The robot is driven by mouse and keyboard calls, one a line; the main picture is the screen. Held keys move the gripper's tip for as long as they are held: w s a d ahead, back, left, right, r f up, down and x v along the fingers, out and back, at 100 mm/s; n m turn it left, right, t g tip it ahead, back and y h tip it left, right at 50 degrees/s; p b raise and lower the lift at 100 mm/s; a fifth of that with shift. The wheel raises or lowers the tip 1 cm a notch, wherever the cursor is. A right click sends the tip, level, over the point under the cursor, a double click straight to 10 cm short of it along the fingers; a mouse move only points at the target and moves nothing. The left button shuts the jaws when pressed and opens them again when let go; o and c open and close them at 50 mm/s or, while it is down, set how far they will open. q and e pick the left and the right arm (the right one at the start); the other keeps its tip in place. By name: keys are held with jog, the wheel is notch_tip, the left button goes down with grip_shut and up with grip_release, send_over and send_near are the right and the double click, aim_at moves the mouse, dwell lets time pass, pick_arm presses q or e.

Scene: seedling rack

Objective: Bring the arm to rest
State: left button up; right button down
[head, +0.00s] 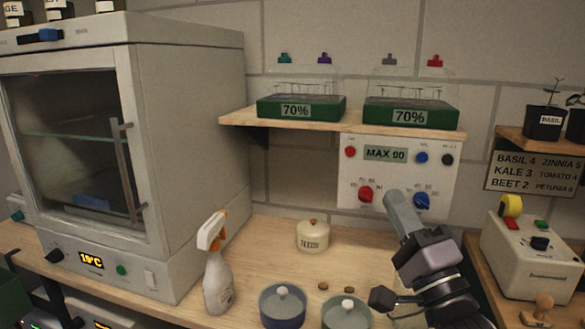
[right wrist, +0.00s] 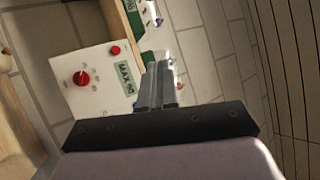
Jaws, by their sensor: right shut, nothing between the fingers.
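My right gripper (head: 402,212) is in front of the white control panel marked MAX 90 (head: 386,177), its arm coming up from the lower right. Its fingers are together with nothing between them; the closed fingers also show in the right wrist view (right wrist: 159,88). In that view the panel (right wrist: 95,85) with a red knob lies to the left of the fingers. Whether the fingertips touch the panel cannot be told, but they appear apart from it. My left gripper is not in view.
A shelf (head: 235,119) holds two green trays (head: 300,108) (head: 411,112) under clear covers. A cabinet (head: 190,120) stands left. A spray bottle (head: 217,275), cream jar (head: 312,236) and two lidded pots (head: 283,308) (head: 347,315) stand on the bench. A switch box (head: 528,262) is right.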

notch_tip(320, 180, down, 15)
jog(key=d+n+g+h, duration=0.1)
jog(key=n+g+h, duration=0.2)
jog(key=g, duration=0.1)
jog(key=s+d+f+n+g+h, duration=0.1)
jog(key=s+f+n+g, duration=0.3)
jog(key=s+f, duration=0.7)
jog(key=s+d+f+n+g+h, duration=0.1)
jog(key=s+f+n+g, duration=0.3)
jog(key=f, duration=1.4)
jog(key=s+d+n, duration=0.1)
jog(key=s+n, duration=0.3)
jog(key=s, duration=0.3)
jog(key=shift+d+g, duration=0.2)
jog(key=shift+g, duration=0.2)
